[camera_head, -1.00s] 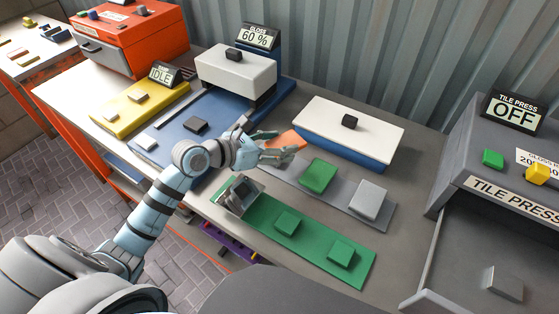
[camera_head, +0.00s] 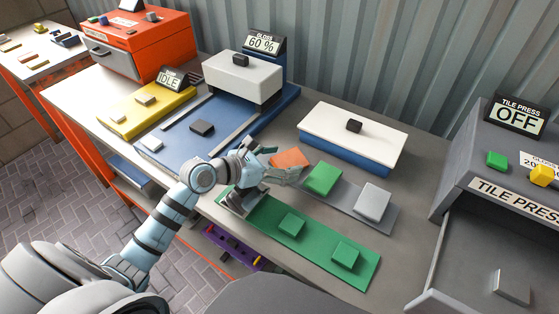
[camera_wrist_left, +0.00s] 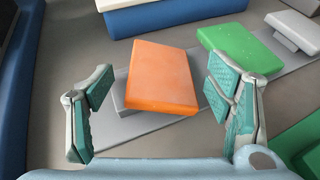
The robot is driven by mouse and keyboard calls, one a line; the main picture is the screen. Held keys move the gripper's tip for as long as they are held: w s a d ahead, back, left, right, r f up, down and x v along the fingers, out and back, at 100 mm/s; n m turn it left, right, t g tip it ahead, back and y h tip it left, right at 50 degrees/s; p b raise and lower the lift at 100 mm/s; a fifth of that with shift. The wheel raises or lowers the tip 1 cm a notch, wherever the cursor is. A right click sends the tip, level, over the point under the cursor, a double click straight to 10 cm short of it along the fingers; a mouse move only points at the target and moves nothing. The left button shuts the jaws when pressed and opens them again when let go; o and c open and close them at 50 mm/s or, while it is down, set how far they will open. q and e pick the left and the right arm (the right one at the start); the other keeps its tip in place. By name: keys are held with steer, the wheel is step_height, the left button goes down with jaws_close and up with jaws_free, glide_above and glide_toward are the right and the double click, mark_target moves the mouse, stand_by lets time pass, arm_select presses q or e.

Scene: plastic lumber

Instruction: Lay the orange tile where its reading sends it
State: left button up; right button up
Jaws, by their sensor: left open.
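The orange tile (camera_head: 289,158) is over the near-left end of a grey strip (camera_head: 343,196). In the left wrist view the orange tile (camera_wrist_left: 162,78) sits on a grey pad, turned a little askew so the pad shows at its left. My left gripper (camera_head: 282,167) is open around the tile. In the wrist view its fingers (camera_wrist_left: 160,92) stand apart on either side, with gaps to the tile. The gloss meter display (camera_head: 262,43) reads 60 %. My right gripper is not in view.
A green tile (camera_head: 324,179) and a light grey tile (camera_head: 372,202) share the strip. A green strip (camera_head: 262,217) with green blocks lies in front. A white-lidded blue box (camera_head: 352,137) stands behind. The tile press (camera_head: 520,190) at right reads OFF; a yellow unit (camera_head: 147,112) reads IDLE.

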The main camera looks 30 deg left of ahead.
arm_select(q)
steer(key=shift+r, duration=0.15)
steer(key=shift+s+a, duration=0.25)
steer(key=shift+s, duration=0.05)
steer(key=p+v, duration=0.4)
steer(key=v, duration=0.7)
steer(key=shift+s+r, duration=0.1)
steer(key=shift+r, duration=0.15)
steer(key=shift+f, duration=0.1)
